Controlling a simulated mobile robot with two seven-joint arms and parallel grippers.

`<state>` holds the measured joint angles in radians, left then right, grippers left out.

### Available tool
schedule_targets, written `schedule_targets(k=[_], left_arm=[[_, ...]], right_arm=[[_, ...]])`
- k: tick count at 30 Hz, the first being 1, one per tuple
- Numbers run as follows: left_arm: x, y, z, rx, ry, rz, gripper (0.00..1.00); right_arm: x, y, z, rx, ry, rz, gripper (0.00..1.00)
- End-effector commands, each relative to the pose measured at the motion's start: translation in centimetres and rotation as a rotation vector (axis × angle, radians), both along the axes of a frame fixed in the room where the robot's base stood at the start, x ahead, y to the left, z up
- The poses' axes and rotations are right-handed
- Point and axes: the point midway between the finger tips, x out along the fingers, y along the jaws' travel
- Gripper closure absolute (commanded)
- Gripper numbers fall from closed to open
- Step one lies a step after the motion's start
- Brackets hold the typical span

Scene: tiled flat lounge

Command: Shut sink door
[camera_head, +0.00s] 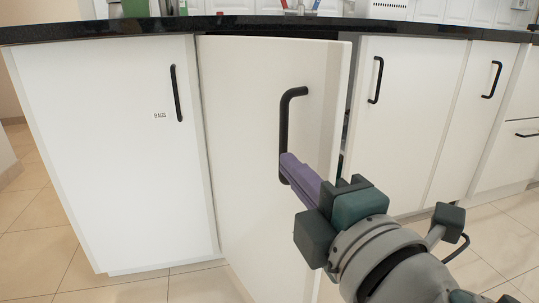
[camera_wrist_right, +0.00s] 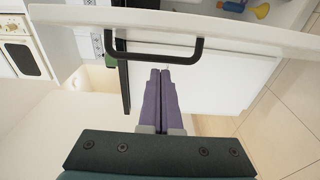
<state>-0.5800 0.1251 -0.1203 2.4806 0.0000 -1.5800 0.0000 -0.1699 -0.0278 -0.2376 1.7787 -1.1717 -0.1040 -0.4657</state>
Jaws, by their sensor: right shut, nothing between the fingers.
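The sink door (camera_head: 248,110) is a white cabinet door in the middle of the head view. It stands partly open, with a dark gap along its right edge. Its black bar handle (camera_head: 285,115) is near that edge. My right gripper (camera_head: 287,162) is shut, its purple fingers at the lower end of the handle. In the right wrist view the shut fingers (camera_wrist_right: 160,72) point at the handle (camera_wrist_right: 158,57), with nothing between them. Whether they touch it I cannot tell. The left gripper is not in view.
A dark countertop (camera_head: 130,27) runs above the cabinets. A closed white cabinet door (camera_head: 110,140) stands on the left and another closed one (camera_head: 405,120) on the right. Beige floor tiles (camera_head: 495,225) are clear at the right. Several small items show inside the cabinet in the wrist view.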

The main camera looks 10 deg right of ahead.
Motion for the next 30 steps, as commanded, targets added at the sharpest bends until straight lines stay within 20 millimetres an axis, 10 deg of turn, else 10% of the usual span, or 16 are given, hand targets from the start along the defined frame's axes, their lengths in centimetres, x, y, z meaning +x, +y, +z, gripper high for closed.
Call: schedule_targets(k=[30], left_arm=[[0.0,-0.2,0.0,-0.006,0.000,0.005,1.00]], right_arm=[[1.6,-5.2,-0.2,-0.010,0.001,0.037,1.00]])
